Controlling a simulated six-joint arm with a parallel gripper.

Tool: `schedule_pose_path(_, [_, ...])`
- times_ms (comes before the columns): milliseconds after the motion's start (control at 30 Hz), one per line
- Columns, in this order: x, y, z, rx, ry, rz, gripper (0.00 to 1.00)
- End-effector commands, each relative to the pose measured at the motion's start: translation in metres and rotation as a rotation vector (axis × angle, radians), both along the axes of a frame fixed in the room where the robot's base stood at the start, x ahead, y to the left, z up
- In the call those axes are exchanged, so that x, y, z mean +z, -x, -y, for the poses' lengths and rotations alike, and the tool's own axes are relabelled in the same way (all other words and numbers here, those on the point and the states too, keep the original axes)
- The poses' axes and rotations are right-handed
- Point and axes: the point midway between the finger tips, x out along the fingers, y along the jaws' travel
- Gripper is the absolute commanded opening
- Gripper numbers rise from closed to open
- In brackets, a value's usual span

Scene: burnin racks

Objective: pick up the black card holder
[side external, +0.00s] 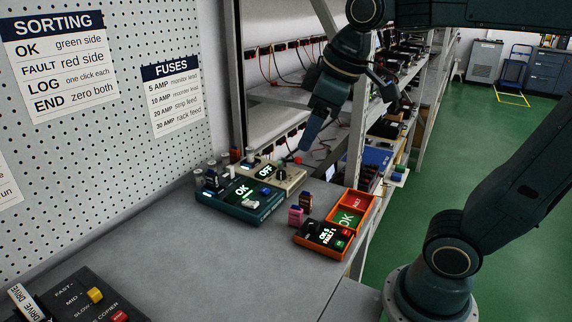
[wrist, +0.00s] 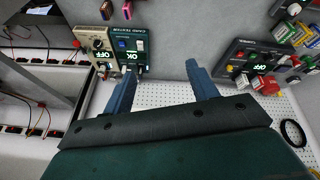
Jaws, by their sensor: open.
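My gripper (side external: 306,146) is above the back of the bench, its blue fingers pointing down. In the wrist view my gripper (wrist: 161,75) has its two fingers wide apart with nothing between them. A small dark upright piece (side external: 305,202) stands on the bench beside a pink one (side external: 296,215), left of the orange tray. The pair also shows at the top of the wrist view, the dark piece (wrist: 128,12) and the pink one (wrist: 106,9). I cannot tell for certain that the dark piece is the black card holder. My gripper is apart from both.
A teal card tester (side external: 240,202) reading OK and a beige box (side external: 275,178) reading OFF stand near the gripper. An orange tray (side external: 362,220) and black counter (side external: 325,236) are at the bench's right edge. A dark copier (side external: 85,300) is front left. The middle bench is clear.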

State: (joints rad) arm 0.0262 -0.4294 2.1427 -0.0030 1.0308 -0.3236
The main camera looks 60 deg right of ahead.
Motion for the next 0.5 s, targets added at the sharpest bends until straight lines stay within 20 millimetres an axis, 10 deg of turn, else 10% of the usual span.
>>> schedule_pose_path(500, [0.027, -0.113, 0.014, 0.32, 0.119, -0.113, 0.58])
